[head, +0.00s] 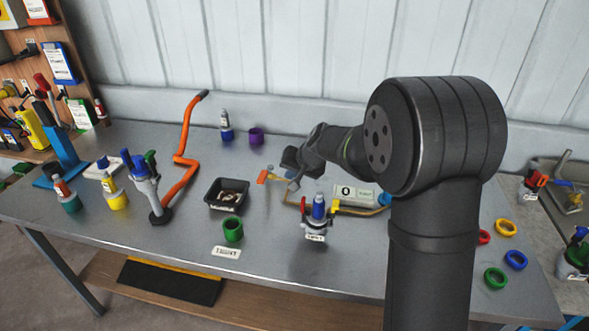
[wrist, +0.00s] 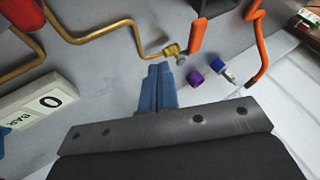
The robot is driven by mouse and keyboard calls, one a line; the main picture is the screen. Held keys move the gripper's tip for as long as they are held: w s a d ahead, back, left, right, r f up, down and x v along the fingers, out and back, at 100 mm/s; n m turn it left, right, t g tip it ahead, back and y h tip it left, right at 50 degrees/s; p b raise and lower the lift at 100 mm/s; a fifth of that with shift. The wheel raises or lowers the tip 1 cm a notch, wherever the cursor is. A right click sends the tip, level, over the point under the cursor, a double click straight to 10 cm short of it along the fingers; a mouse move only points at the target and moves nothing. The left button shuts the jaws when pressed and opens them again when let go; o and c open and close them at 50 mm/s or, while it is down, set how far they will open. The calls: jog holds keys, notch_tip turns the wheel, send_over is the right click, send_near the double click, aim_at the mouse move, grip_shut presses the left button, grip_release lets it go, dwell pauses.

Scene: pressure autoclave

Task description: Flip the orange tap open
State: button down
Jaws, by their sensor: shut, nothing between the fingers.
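The orange tap is an orange lever (head: 264,176) on a small brass valve at the end of a thin brass pipe, near the middle of the table in the head view. In the wrist view the orange lever (wrist: 197,36) stands at the upper middle, with the brass valve body (wrist: 171,50) to its left. My gripper (head: 293,186) is just right of the tap in the head view. In the wrist view my gripper (wrist: 160,68) has its blue fingers together and empty, with the tips just below the valve. Whether they touch it cannot be told.
A box reading 0 (head: 356,194) and a small pressure vessel (head: 317,219) stand right of the tap. A black tray (head: 227,194) and a bent orange handle (head: 186,160) are to its left. A purple ring (head: 256,136) and a blue-based bottle (head: 226,130) stand behind.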

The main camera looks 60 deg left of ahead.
aim_at(266, 174)
jog(key=s+a+f, duration=0.3)
jog(key=a, duration=0.2)
jog(key=shift+a+f, duration=0.3)
